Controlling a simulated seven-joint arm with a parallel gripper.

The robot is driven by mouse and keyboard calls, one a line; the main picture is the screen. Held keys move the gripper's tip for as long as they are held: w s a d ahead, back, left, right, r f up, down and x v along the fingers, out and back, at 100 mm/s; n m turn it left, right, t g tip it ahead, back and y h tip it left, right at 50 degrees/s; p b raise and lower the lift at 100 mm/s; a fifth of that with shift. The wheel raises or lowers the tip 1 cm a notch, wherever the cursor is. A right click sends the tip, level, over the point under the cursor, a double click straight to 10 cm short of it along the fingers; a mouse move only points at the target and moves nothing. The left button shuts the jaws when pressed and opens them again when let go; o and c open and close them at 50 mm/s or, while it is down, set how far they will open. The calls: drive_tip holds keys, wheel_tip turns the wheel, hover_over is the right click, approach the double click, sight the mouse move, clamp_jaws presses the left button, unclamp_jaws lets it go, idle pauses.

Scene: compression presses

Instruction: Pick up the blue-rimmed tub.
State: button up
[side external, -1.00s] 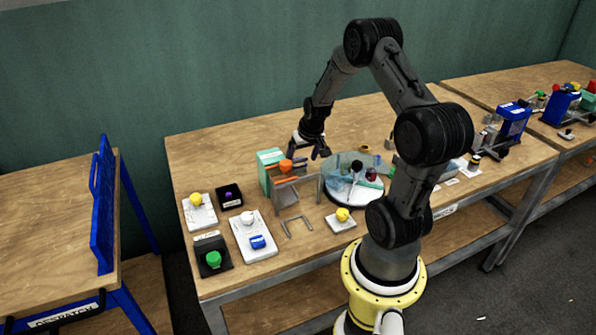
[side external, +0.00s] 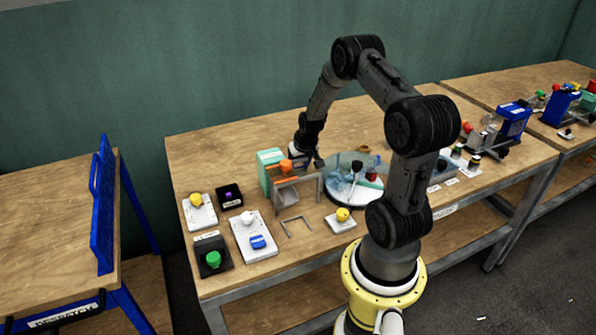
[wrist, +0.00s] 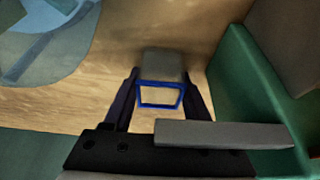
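The blue-rimmed tub (wrist: 160,105) shows in the wrist view as a blue rim around a pale inside. It lies between the two dark fingers of my gripper (wrist: 160,78). The gripper is open, with one finger on each side; I cannot tell whether they touch the tub. A grey block shape adjoins the rim's far side, and I cannot tell if it belongs to the tub. In the side external view my gripper (side external: 306,160) is low over the table behind the teal press, and the tub cannot be made out there.
The teal press (side external: 268,170) stands close beside my gripper; a green wall (wrist: 250,85) rises at the right of the wrist view. A round tray (side external: 345,193) with items lies to the right. Several pads with coloured knobs stand at the table's left.

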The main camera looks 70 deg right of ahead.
drive_tip(key=c, duration=0.7)
